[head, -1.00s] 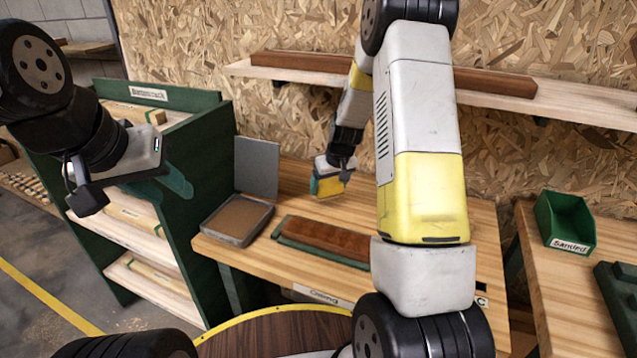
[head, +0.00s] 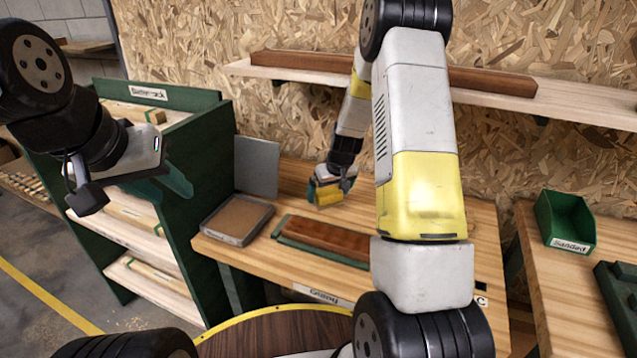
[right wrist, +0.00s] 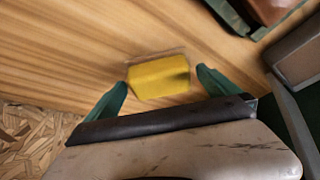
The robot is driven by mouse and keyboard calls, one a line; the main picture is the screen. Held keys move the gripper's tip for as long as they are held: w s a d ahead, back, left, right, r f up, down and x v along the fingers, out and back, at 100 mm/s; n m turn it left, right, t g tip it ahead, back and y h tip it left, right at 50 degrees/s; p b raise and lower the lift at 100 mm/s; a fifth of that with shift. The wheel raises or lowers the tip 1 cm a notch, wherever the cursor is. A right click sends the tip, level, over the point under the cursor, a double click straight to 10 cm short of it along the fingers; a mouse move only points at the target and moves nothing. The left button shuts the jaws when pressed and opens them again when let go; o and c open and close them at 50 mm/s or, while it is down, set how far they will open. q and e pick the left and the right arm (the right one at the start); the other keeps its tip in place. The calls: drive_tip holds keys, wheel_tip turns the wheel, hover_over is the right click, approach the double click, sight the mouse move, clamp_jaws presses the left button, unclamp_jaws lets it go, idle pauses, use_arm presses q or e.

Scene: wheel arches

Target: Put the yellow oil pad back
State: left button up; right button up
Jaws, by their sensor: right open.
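The yellow oil pad (head: 329,196) lies on the wooden bench near the back wall, behind the long brown wood block. In the right wrist view the pad (right wrist: 160,77) sits between the fingers of my right gripper (right wrist: 163,78), with a narrow gap at each side. The right gripper is open; in the head view it (head: 327,190) is low over the bench and partly hides the pad. My left gripper (head: 170,185) hangs at the left, in front of the green rack, away from the pad; its finger opening is unclear.
A shallow grey tray (head: 213,231) with a brown bed and raised grey lid (head: 257,167) stands on the bench (head: 373,203) at left. The brown block (head: 325,238) lies in a green holder. A wall shelf (head: 590,111) is above. A green bin (head: 566,219) stands at right.

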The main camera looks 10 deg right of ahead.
drive_tip(key=s+a+r+y, duration=0.1)
drive_tip(key=s+r, duration=0.6)
drive_tip(key=r, duration=0.4)
drive_tip(key=s+a+r, duration=0.2)
drive_tip(key=s+r, duration=0.5)
drive_tip(key=r, duration=0.4)
drive_tip(key=s+a+r+t, duration=0.1)
drive_tip(key=s+r, duration=0.2)
drive_tip(key=s, duration=0.6)
drive_tip(key=s+r+m, duration=0.1)
drive_tip(key=s+r, duration=0.2)
drive_tip(key=s, duration=0.7)
drive_tip(key=shift+a+r+m+t, duration=0.3)
drive_tip(key=shift+a+r+t, duration=0.1)
